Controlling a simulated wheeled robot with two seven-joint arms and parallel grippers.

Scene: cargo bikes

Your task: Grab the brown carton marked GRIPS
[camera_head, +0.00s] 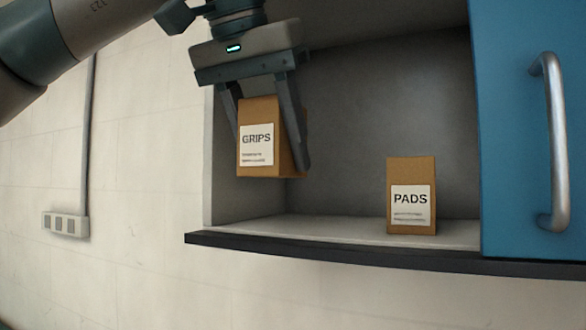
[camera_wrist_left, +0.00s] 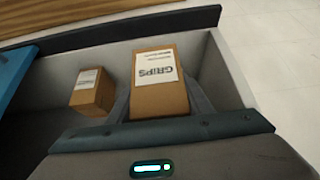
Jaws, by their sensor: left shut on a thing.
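The brown carton marked GRIPS (camera_head: 257,158) is between the fingers of my left gripper (camera_head: 271,150), in front of the open cupboard's left part. The gripper is shut on it from above, one finger on each side. The carton hangs upright above the shelf (camera_head: 340,230), with a gap under it. In the left wrist view the GRIPS carton (camera_wrist_left: 158,85) is at the centre, its white label facing up in the picture. My right gripper is not in view.
A brown carton marked PADS (camera_head: 411,171) stands on the shelf to the right; the left wrist view shows it too (camera_wrist_left: 93,95). A blue door (camera_head: 515,120) with a metal handle (camera_head: 553,140) covers the right side. A dark edge strip (camera_head: 340,253) runs along the shelf front.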

